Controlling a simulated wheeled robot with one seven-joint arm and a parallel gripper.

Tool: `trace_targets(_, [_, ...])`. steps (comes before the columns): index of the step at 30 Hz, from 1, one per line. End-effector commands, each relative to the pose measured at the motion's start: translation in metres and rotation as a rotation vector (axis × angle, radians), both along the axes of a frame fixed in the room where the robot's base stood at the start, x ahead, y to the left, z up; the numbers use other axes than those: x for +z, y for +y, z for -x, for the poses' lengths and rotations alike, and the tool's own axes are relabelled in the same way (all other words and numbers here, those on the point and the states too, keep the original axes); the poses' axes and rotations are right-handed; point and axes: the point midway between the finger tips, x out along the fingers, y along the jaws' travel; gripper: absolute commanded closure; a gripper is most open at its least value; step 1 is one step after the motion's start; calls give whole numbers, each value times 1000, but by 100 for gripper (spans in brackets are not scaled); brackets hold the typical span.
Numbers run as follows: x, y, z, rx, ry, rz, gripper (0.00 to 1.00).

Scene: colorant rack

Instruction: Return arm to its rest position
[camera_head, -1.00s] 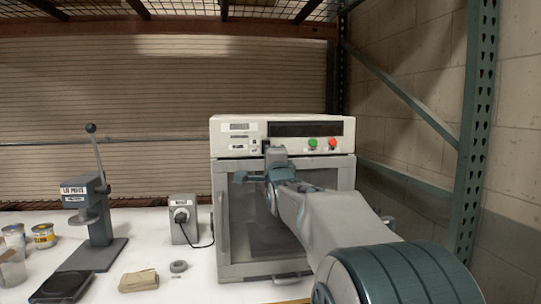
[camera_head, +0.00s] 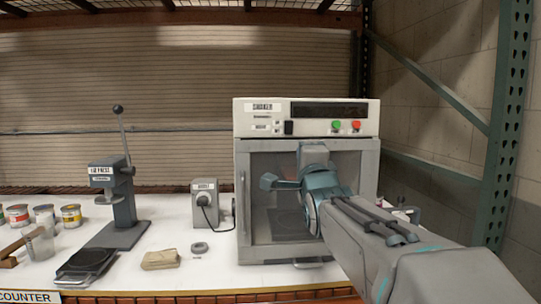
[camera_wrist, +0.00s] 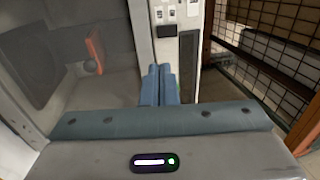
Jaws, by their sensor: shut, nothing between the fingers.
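My gripper (camera_head: 268,181) is in front of the shaker (camera_head: 307,119), a white and grey box with a glass-fronted door, and points left in the head view. Its two blue fingers lie together in the wrist view (camera_wrist: 158,75), with nothing between them. My arm reaches in from the lower right and hides part of the door. In the wrist view the shaker's door (camera_wrist: 95,50) fills the left, and whether the fingers touch it I cannot tell.
A green rack post (camera_head: 505,125) rises close on the right.

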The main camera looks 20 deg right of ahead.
Motion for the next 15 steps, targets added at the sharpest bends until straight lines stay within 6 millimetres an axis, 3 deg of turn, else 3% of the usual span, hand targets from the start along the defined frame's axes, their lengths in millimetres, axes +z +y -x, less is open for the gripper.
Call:
trace_targets(4, [-10,4,4,-5,58,35,100])
trace_targets(7, [-32,11,8,-10,190,125,100])
trace_targets(11, [-81,27,22,25,455,320,100])
trace_targets(15, [-139,48,54,140,744,566,100])
